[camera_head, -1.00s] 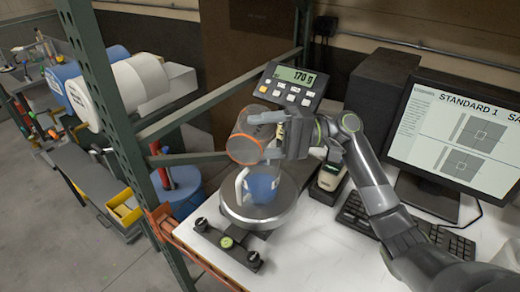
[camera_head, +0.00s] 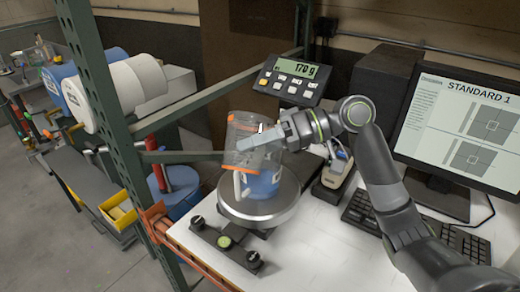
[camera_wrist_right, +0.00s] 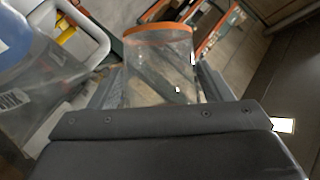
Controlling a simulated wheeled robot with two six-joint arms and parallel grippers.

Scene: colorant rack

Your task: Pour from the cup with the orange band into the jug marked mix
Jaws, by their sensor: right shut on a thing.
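The clear cup with the orange band (camera_head: 243,133) is in my right gripper (camera_head: 262,142), which is shut on its side. The cup is tipped steeply, its orange-banded rim low, just above the jug's handle side. The cup (camera_wrist_right: 160,65) also shows in the right wrist view, and looks clear; I see no stream. The jug (camera_head: 264,184) has a white handle and a blue patch or content and stands upright on the round scale plate. It also shows at the left of the right wrist view (camera_wrist_right: 30,75). My left gripper is out of view.
The scale display (camera_head: 292,75) reads 170 g behind the plate (camera_head: 262,212). A green rack post (camera_head: 95,90) stands left of the table. A handheld device (camera_head: 335,165), keyboard (camera_head: 375,215) and monitor (camera_head: 460,130) are at the right.

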